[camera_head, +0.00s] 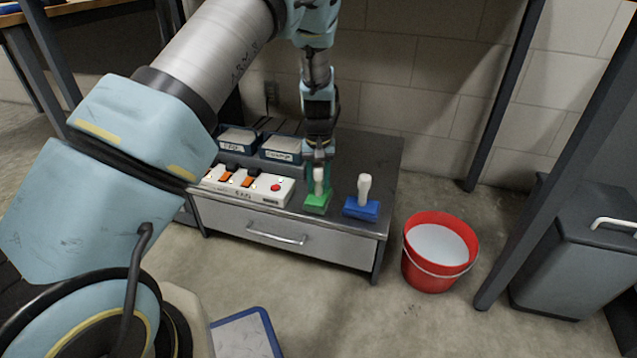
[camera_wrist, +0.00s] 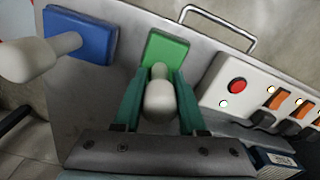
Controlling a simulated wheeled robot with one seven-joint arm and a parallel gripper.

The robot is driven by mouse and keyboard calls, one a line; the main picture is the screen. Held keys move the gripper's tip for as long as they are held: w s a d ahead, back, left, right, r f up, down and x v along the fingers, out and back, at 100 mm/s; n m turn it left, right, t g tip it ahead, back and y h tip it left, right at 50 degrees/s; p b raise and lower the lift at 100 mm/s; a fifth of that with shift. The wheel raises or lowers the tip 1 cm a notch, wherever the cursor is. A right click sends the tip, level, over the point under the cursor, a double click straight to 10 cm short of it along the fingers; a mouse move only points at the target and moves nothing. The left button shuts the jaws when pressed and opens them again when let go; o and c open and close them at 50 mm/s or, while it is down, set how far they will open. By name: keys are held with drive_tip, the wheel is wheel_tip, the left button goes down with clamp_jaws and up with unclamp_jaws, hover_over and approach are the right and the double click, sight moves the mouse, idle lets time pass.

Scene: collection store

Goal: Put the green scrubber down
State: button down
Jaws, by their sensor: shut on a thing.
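The green scrubber (camera_head: 317,203) has a green block and a pale upright handle. It is at the right part of the low grey cabinet top (camera_head: 375,155), between the white switch panel and a blue scrubber. In the wrist view its green block (camera_wrist: 166,47) lies beyond the fingertips and its pale handle (camera_wrist: 160,97) is between the fingers. My gripper (camera_head: 318,165) points down and is shut on the handle; its green fingers also show in the wrist view (camera_wrist: 158,80). The block looks at or very near the cabinet top; I cannot tell whether it touches.
The blue scrubber (camera_head: 362,207) stands close on the right. The white switch panel (camera_head: 248,186) with a red button is close on the left, with two labelled bins (camera_head: 281,149) behind. A red bucket (camera_head: 430,275) stands on the floor. Bare cabinet top lies behind the blue scrubber.

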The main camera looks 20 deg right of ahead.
drive_tip(key=shift+c, duration=2.3)
unclamp_jaws()
drive_tip(key=shift+f, duration=0.1)
